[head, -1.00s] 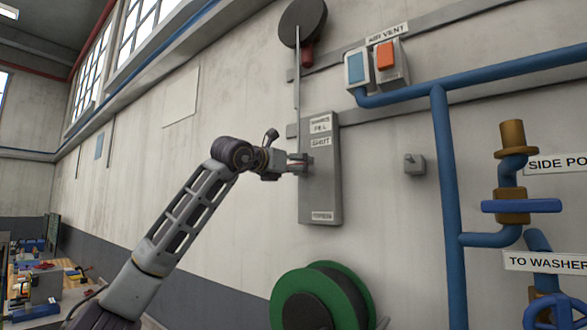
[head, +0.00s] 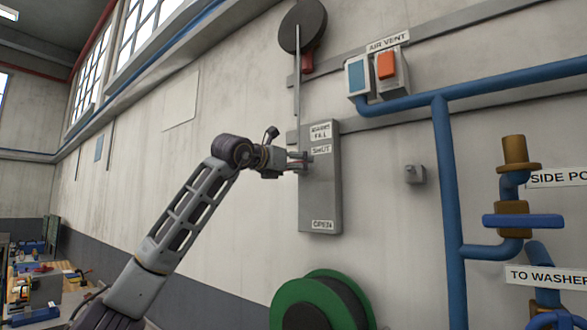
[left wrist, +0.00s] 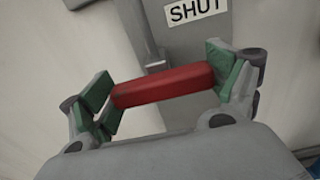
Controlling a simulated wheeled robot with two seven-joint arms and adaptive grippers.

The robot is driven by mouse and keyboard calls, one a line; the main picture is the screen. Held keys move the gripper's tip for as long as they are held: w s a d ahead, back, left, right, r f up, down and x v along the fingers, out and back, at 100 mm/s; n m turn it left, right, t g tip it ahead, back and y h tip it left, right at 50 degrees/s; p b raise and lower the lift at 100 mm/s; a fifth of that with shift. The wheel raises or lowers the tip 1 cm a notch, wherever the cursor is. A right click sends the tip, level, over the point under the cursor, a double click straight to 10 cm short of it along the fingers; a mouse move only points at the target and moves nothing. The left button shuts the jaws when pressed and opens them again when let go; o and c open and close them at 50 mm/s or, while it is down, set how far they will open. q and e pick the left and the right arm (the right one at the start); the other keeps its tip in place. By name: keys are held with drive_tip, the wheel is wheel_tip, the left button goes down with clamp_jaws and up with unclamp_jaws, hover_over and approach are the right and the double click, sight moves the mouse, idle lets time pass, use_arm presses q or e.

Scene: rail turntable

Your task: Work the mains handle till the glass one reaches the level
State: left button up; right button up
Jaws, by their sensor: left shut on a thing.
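The grey mains fill box (head: 320,190) is on the wall, with a SHUT label (head: 320,149) near its top and a label (head: 322,225) at its bottom that seems to read OPEN. A red bar handle (left wrist: 162,86) lies crosswise before the box in the left wrist view. My left gripper (head: 300,162) is shut on it at the box's left side, a little below SHUT. Its green pads press the bar's two ends in the left wrist view (left wrist: 160,88). I cannot make out a glass gauge or its level. My right gripper is not in view.
Above right, a blue panel (head: 358,77) and an orange switch (head: 386,66) sit under an AIR VENT label. Blue pipes (head: 448,190) run down the right. A green hose reel (head: 290,300) stands below the box.

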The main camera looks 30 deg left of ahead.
use_arm(q)
drive_tip(key=shift+s+a+r, duration=0.1)
drive_tip(key=shift+s+r, duration=0.05)
drive_tip(key=shift+r, duration=0.6)
drive_tip(key=o, duration=1.2)
drive_tip(key=shift+f, duration=0.1)
drive_tip(key=s, duration=1.1)
drive_tip(key=shift+s+a, duration=0.35)
drive_tip(key=shift+a, duration=0.05)
